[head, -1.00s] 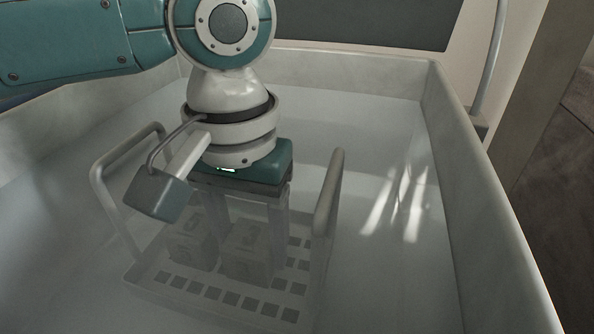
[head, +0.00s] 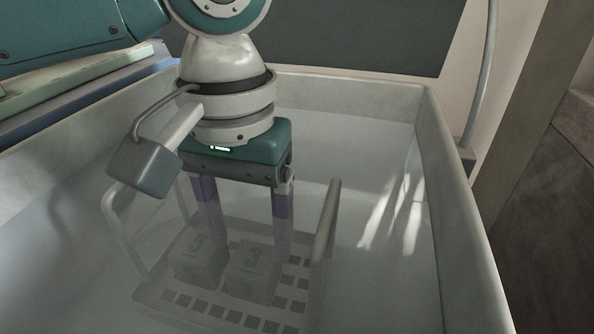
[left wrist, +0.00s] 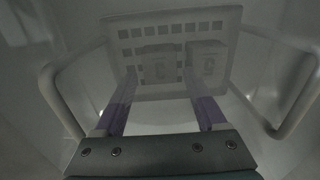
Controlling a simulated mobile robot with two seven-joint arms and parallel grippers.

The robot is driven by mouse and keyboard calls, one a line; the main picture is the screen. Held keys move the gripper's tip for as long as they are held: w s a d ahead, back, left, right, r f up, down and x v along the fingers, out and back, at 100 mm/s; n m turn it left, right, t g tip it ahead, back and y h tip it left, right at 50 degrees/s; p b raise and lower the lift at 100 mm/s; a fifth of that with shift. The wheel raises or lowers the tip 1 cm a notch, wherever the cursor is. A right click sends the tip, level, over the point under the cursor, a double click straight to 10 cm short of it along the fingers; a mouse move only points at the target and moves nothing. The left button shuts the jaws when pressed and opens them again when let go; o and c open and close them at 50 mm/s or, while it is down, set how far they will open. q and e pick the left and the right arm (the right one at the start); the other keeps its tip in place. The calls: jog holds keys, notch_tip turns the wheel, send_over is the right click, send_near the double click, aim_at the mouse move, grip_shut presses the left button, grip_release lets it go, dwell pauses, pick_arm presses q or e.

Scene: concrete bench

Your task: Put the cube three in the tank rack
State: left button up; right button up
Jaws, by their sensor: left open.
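The tank rack (head: 222,316), a pale perforated tray with two raised side handles, stands under water in the tank (head: 447,150). Cube three (head: 252,275) sits in the rack, upright, with its number facing up; it also shows in the left wrist view (left wrist: 158,70). My left gripper (head: 248,246) is open and points down over cube three, its fingertips partly submerged. In the left wrist view the fingers (left wrist: 160,82) lie on either side of cube three's outline, with nothing held. My right gripper is not in view.
A cube marked five (head: 200,262) stands in the rack just left of cube three; it shows in the left wrist view (left wrist: 208,64). The rack's handles (head: 325,225) rise on both sides of my gripper. Open water lies to the right, inside the tank wall.

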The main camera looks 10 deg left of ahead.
aim_at(253, 260)
pick_arm(q)
notch_tip(253, 260, up, 7)
jog(key=p, duration=0.2)
jog(key=shift+r+p, duration=0.15)
jog(key=shift+p, duration=0.15)
